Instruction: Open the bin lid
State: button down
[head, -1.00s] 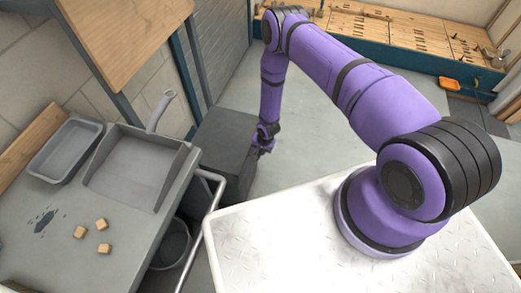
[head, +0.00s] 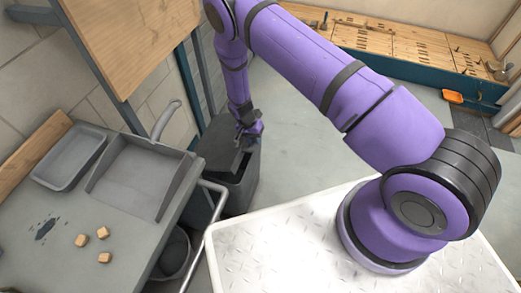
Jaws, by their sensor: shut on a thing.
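The dark grey bin (head: 244,193) stands on the floor beyond the workbench's right end. Its lid (head: 215,148) is tilted up a little, with a dark gap showing under its near edge. My gripper (head: 243,148) is at the lid's right edge, shut on the lid. The fingertips are small and dark against the lid, so the exact grip is hard to see.
A grey workbench (head: 110,225) at left holds a dustpan (head: 140,175), a shallow tray (head: 67,157) and several small wooden blocks (head: 103,232). A grey bucket (head: 175,255) stands below.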

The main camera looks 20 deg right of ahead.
jog(key=w+a+r+h, duration=0.1)
jog(key=w+a+r, duration=0.4)
jog(key=a+r, duration=0.2)
jog(key=w+a+r+g, duration=0.1)
jog(key=w+a+r, duration=0.4)
jog(key=a+r, duration=0.2)
jog(key=shift+a+r+h, duration=0.3)
jog(key=shift+r+h, duration=0.1)
jog(key=c, duration=1)
grip_release()
jog(key=shift+w+a+g, duration=0.1)
jog(key=shift+g, duration=0.2)
jog(key=shift+o, duration=0.2)
jog(key=shift+w+r, duration=0.1)
jog(key=shift+r, duration=0.05)
